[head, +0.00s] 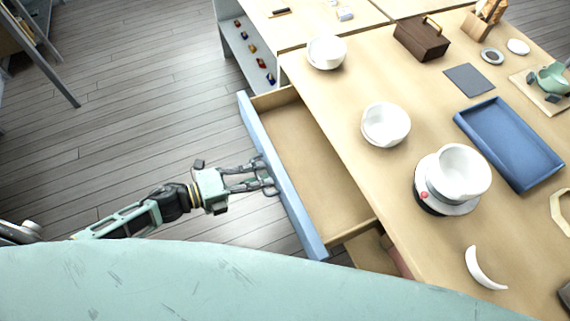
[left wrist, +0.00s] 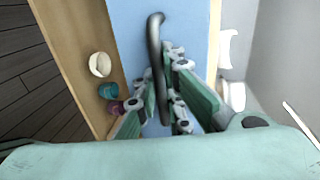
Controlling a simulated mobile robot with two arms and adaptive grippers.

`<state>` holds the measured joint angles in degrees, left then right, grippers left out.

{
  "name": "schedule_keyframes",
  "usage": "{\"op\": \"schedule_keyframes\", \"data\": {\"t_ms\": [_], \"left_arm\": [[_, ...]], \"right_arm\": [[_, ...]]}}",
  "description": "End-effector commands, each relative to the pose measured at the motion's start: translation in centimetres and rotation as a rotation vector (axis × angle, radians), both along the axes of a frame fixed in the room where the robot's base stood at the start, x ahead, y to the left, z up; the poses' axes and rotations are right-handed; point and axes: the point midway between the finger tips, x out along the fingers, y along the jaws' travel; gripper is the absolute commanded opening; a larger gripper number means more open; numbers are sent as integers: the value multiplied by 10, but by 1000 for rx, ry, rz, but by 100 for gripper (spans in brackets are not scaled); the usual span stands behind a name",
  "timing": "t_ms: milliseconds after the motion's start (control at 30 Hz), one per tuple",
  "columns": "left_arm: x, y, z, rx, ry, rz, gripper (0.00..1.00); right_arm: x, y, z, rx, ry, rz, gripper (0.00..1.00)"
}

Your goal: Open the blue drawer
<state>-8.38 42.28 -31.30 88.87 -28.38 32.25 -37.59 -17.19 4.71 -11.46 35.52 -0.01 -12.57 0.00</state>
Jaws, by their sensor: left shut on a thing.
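The blue drawer (head: 296,214) is pulled well out of the wooden table, and its wooden inside shows empty in the head view. In the left wrist view its blue front (left wrist: 187,22) carries a dark curved handle (left wrist: 155,45). My left gripper (head: 268,178) is at the outer side of the drawer front, about midway along it. In the left wrist view my left gripper (left wrist: 172,108) is shut on the handle, with its fingers on both sides of the bar. In the head view the fingers mostly hide the handle. My right gripper does not show.
The table (head: 345,88) carries white bowls (head: 385,124), a stacked bowl (head: 463,172), a blue tray (head: 510,143), a curved white shard (head: 484,268) and a brown box (head: 421,39). A shelf with small jars (head: 252,48) stands behind the drawer. The floor (head: 130,105) left of the drawer is clear.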

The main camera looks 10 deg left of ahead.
Motion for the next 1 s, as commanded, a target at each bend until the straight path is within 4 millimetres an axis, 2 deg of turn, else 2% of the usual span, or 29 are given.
{"op": "schedule_keyframes", "data": {"t_ms": [100, 300, 733, 767, 867, 1000], "left_arm": [[-15, 18, -2, 2, 4, 0, 0], [-26, 34, -1, -1, 1, -2, 0], [-27, 37, 0, -2, 0, -1, 0], [-27, 37, 0, -2, 0, -1, 8], [-27, 37, 0, -2, 0, -1, 17], [-27, 37, 0, -1, -1, 0, 17]], "right_arm": [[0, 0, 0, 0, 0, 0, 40], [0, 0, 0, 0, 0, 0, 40], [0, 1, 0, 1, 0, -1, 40], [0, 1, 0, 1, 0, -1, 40], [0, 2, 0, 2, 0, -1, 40], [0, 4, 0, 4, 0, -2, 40]]}}
